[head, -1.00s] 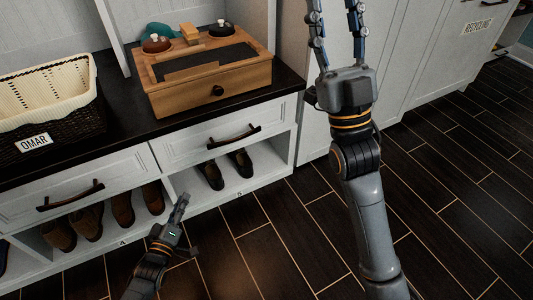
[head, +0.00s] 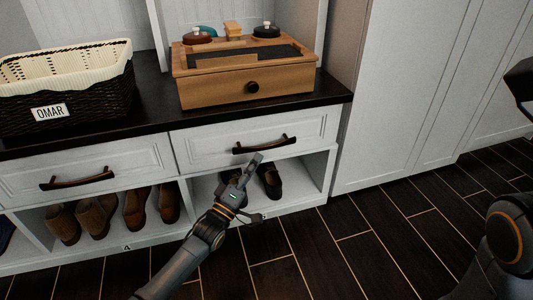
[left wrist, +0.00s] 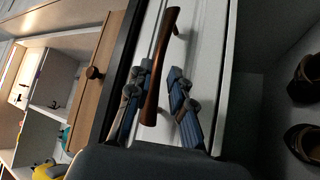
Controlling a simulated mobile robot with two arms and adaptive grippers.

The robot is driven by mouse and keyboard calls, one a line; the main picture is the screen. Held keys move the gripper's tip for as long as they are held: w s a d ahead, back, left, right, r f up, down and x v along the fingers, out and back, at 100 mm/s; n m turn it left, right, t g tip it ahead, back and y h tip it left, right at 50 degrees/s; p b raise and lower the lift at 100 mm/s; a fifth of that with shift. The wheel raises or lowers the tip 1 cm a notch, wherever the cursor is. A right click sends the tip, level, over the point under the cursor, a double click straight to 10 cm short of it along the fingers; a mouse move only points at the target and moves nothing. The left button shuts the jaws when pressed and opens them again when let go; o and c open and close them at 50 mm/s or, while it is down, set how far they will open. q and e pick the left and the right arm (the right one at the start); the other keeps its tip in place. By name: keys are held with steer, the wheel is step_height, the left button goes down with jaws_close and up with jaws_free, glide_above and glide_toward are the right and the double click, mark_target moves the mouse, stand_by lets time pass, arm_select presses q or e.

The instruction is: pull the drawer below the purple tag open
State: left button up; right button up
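No purple tag shows in these views. The white right-hand drawer (head: 215,148) is shut, with a dark bar handle (head: 264,145). The left-hand drawer (head: 130,163) is also shut, with a similar handle (head: 78,179). My left gripper (head: 256,188) is in front of the right-hand drawer, just below its handle in the head view. In the left wrist view the bronze handle (left wrist: 159,75) runs between my left gripper's (left wrist: 158,95) two open fingers. I cannot tell whether they touch it. My right gripper's fingers are out of view.
A wooden box (head: 225,85) with a dark knob and a wicker basket (head: 100,95) labelled OMAR stand on the black counter (head: 150,110). Shoes (head: 136,207) fill the open cubbies below. The dark plank floor (head: 330,255) in front is clear.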

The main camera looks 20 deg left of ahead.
mark_target(265, 147)
arm_select(q)
steer(key=shift+b+x, duration=1.25)
steer(key=shift+x, duration=1.9)
steer(key=shift+c, duration=0.2)
jaws_close()
